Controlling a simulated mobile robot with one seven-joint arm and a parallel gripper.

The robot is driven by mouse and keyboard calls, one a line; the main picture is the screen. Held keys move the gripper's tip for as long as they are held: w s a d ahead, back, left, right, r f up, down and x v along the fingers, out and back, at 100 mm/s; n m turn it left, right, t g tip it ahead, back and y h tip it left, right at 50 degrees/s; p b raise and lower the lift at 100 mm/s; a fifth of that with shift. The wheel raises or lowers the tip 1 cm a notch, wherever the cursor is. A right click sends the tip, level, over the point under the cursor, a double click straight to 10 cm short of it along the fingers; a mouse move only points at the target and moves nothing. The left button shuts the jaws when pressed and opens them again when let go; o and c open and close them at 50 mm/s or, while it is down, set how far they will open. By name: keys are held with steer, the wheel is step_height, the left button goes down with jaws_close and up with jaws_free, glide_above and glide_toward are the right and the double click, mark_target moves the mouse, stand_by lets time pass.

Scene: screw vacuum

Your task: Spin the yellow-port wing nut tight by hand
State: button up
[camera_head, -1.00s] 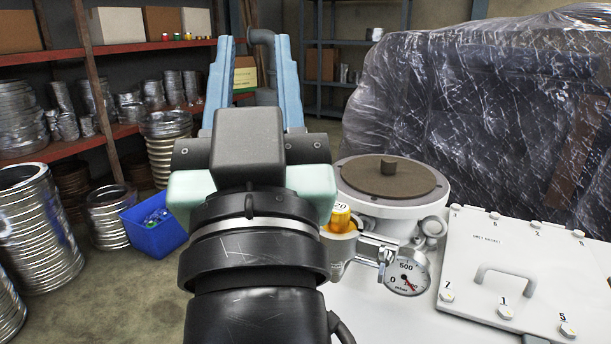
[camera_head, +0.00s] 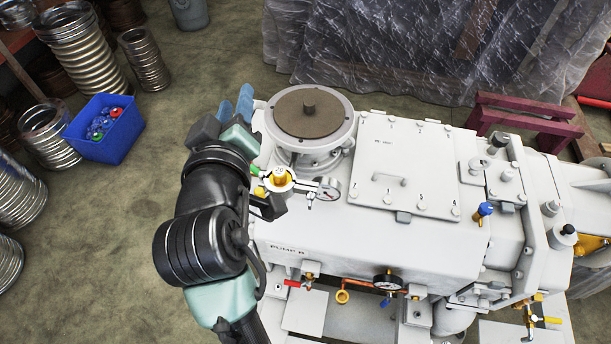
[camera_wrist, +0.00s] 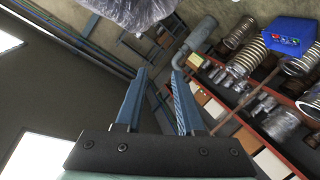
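The yellow port (camera_head: 279,177) stands on the left end of the grey pump (camera_head: 330,245) in the head view, with a metal clamp around its base. The port is not in the wrist view.
A round flange with a brown disc (camera_head: 312,110) rises just behind the port. A handled cover plate (camera_head: 400,165) lies to the right. A blue bin (camera_head: 105,128) and metal hoses (camera_head: 85,50) stand on the floor at left. Plastic-wrapped goods (camera_head: 400,45) stand behind.

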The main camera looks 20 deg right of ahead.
steer(key=s+d+f+n+g+h, duration=0.3)
steer(key=s+f+n, duration=0.2)
steer(key=f, duration=0.3)
steer(key=n+t+h+p, duration=0.1)
steer(key=n+t+h, duration=0.15)
steer(key=n, duration=1.95)
glide_toward(308, 203)
steer(key=shift+t+y, duration=0.25)
steer(key=shift+t, duration=0.1)
steer(key=p+x, duration=0.2)
steer(key=x, duration=0.6)
steer(key=shift+d+p, duration=0.3)
jaws_close()
